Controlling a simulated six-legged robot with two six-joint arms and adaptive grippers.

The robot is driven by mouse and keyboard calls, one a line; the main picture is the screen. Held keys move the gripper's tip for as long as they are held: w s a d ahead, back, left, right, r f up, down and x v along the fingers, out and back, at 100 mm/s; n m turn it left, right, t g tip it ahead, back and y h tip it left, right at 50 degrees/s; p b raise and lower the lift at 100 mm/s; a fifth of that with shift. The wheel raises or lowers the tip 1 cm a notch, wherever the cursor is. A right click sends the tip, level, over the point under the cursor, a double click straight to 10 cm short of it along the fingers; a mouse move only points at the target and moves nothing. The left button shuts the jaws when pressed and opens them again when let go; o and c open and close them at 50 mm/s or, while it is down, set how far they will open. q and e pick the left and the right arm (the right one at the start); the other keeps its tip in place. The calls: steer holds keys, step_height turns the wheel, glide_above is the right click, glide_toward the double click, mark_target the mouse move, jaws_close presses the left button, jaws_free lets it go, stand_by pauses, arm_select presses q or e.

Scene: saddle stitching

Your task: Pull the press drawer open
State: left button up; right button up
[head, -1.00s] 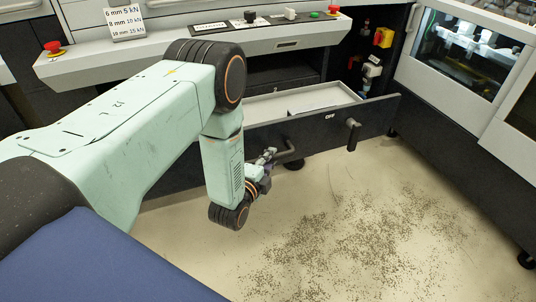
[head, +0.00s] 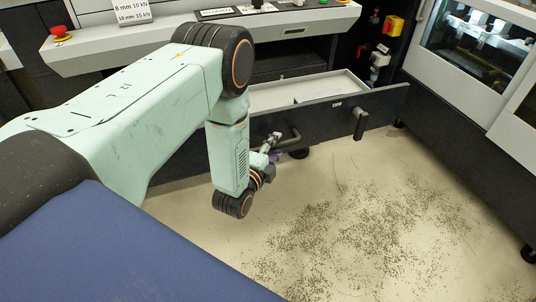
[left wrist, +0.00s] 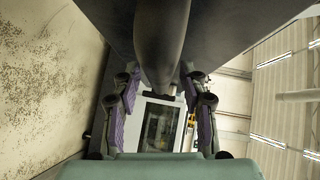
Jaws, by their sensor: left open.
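The press drawer (head: 325,115) stands pulled out from under the press bench, its pale inside showing. Its dark front has two dark handles: a left handle (head: 290,139) and a right handle (head: 360,125). My left gripper (head: 270,148) is low in front of the drawer, at the outer end of the left handle. In the left wrist view my left gripper (left wrist: 160,105) is open, with purple-padded fingers on either side of a thick dark bar (left wrist: 161,45), seemingly the left handle. I cannot tell whether the pads touch it. My right gripper is not in view.
The press bench (head: 190,38) has a red button (head: 61,32) at its left. A white-framed machine with windows (head: 478,45) stands at the right. A red and yellow switch (head: 393,26) is on the dark panel. The speckled floor (head: 350,220) before the drawer is free.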

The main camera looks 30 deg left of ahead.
arm_select(q)
steer(key=s+r, duration=0.1)
steer(key=s, duration=1)
steer(key=shift+s+d+r, duration=0.2)
steer(key=shift+d+r, duration=0.1)
steer(key=shift+d, duration=0.1)
steer(key=s+d+f+n+g+h, duration=0.1)
steer(key=s+d+f+n+g, duration=0.1)
steer(key=s+f+n+g, duration=0.75)
steer(key=s+d+n+g, duration=0.1)
steer(key=s+n+g, duration=0.2)
steer(key=s, duration=0.5)
steer(key=s+d+f+n+g, duration=0.1)
steer(key=s+d+n+g, duration=0.1)
steer(key=s, duration=0.7)
steer(key=shift+d+f+n+g, duration=0.25)
steer(key=shift+n+g, duration=0.5)
steer(key=shift+g, duration=0.2)
steer(key=shift+c, duration=0.4)
